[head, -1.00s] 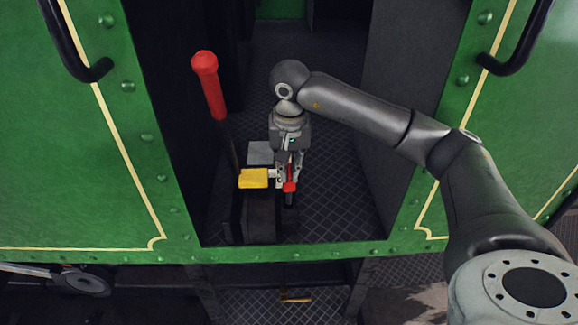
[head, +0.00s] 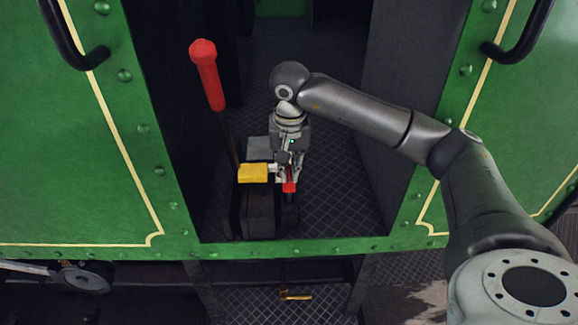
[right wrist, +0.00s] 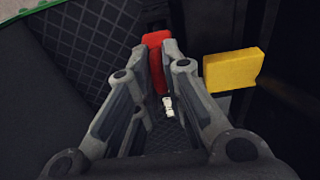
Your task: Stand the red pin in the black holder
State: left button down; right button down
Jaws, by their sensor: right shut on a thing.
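The red pin (head: 289,187) is between the fingers of my right gripper (head: 288,178), low in the cab doorway. In the right wrist view the red pin (right wrist: 157,65) sits between the fingertips of the right gripper (right wrist: 160,50), which is shut on it. A dark upright piece (head: 290,202), which looks like the black holder, shows just below the red end in the head view. I cannot tell whether the pin touches it or is inside it. The gripper hides part of the pin. My left gripper is not in view.
A yellow block (head: 253,173) is close beside the gripper, left in the head view and right in the wrist view (right wrist: 233,70). A red-handled lever (head: 208,75) stands further left. Green panels (head: 85,150) flank the doorway. Patterned floor (head: 345,200) is clear at right.

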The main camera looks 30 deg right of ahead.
jog(key=shift+f+b, duration=1.1)
jog(key=shift+f, duration=0.35)
jog(key=c, duration=1.4)
grip_release()
jog(key=shift+c, duration=0.2)
jog(key=r, duration=0.4)
jog(key=s+r, duration=0.1)
jog(key=r, duration=0.6)
jog(key=shift+s+a+r, duration=0.15)
jog(key=shift+a+r, duration=0.2)
jog(key=shift+r, duration=0.05)
